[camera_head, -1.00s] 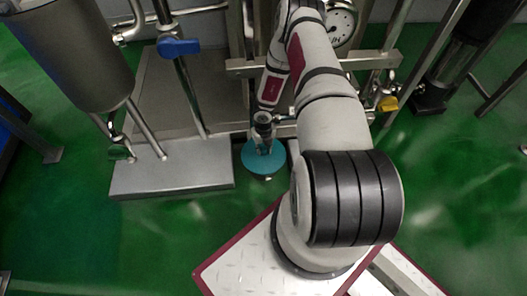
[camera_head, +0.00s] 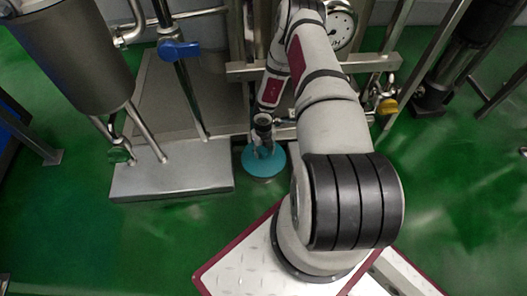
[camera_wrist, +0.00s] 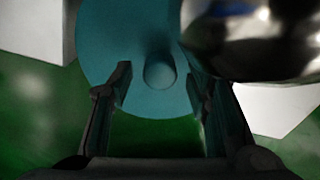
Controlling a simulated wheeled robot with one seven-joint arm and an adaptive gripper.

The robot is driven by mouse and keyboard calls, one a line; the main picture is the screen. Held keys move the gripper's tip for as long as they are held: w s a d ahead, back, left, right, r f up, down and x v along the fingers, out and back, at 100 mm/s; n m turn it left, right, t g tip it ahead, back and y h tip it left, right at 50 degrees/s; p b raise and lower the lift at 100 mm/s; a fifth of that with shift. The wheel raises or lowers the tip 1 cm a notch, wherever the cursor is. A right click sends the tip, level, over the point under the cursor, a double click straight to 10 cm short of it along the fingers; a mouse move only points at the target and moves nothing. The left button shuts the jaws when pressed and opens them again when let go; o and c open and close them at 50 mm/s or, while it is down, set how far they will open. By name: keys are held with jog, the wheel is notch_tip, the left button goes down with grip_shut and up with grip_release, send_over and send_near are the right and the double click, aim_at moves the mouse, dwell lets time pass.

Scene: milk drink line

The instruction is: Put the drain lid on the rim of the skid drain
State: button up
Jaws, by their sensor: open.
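The drain lid is a teal disc (camera_head: 264,163) low in front of the skid in the head view, under my gripper (camera_head: 263,150). In the wrist view the lid (camera_wrist: 110,45) fills the upper middle, with its round knob (camera_wrist: 160,72) standing up from it. My gripper (camera_wrist: 160,85) is open, with one finger on each side of the knob and visible gaps. The drain rim is not clearly seen. The lid hides what is under it, so I cannot tell how it is seated.
A shiny rounded metal part (camera_wrist: 255,35) is close by at upper right in the wrist view. A grey plinth (camera_head: 172,181) stands left of the lid, with a steel vessel (camera_head: 75,60) above. Pipes and a gauge (camera_head: 341,25) are behind. Green floor lies open in front.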

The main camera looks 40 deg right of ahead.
aim_at(264, 152)
notch_tip(264, 152, up, 11)
jog(key=p, duration=0.4)
dwell(0.4)
